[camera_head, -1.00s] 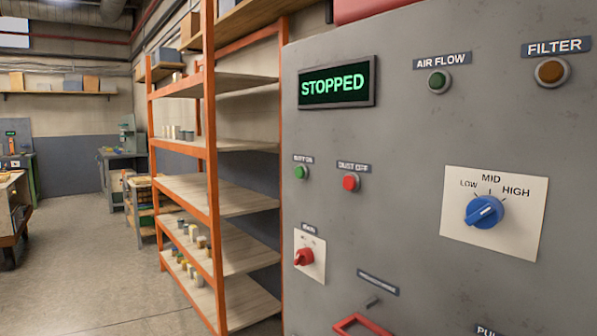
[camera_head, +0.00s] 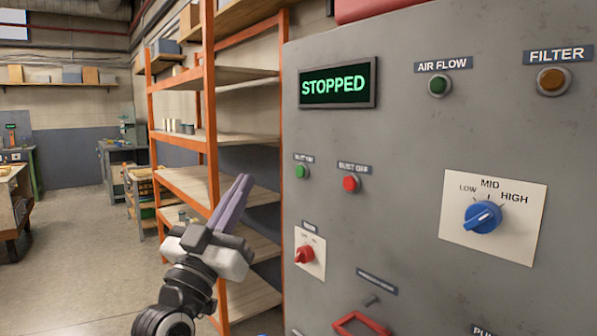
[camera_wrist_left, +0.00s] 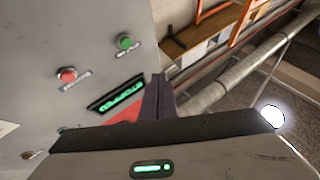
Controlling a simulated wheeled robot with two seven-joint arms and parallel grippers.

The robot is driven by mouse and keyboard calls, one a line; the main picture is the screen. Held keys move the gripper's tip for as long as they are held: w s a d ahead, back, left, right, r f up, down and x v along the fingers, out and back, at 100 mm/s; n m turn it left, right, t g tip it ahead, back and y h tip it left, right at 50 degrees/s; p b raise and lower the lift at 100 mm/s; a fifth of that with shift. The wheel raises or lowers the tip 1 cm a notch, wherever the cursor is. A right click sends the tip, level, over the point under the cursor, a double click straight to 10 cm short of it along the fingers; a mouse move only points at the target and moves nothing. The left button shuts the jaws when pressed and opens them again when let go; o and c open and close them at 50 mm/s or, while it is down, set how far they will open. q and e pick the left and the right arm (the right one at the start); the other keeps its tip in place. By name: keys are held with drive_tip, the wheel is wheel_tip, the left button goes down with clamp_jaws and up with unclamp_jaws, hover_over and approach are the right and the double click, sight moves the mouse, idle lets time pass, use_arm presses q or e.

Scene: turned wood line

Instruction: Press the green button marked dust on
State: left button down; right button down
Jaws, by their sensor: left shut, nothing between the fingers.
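The green dust on button (camera_head: 302,172) sits on the grey cabinet (camera_head: 420,150) below the display reading STOPPED (camera_head: 337,84). The red dust off button (camera_head: 350,183) is to its right. In the left wrist view the green button (camera_wrist_left: 125,42) and the red button (camera_wrist_left: 67,75) show at upper left. My left gripper (camera_head: 243,183) is shut and empty, left of the green button and apart from it, its fingers pointing up and slightly right. Its fingers also show in the left wrist view (camera_wrist_left: 158,90). My right gripper is not in view.
A red rotary switch (camera_head: 304,254), a blue LOW-MID-HIGH knob (camera_head: 483,214), an air flow light (camera_head: 439,83) and a red handle (camera_head: 360,323) are on the cabinet. An orange shelf rack (camera_head: 212,130) stands behind my left gripper. Floor at left is open.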

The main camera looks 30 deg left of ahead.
sight(300, 171)
use_arm(q)
drive_tip(key=shift+s+a+r+y, duration=0.1)
drive_tip(key=shift+s+r+y, duration=0.05)
drive_tip(key=shift+r+y, duration=0.15)
drive_tip(key=w+d, duration=0.3)
drive_tip(key=w, duration=0.5)
drive_tip(key=shift+w+d, duration=0.15)
drive_tip(key=shift+d, duration=0.1)
idle(1.6)
drive_tip(key=shift+w, duration=0.1)
idle(0.4)
drive_tip(key=shift+w+d, duration=0.15)
drive_tip(key=shift+w, duration=0.1)
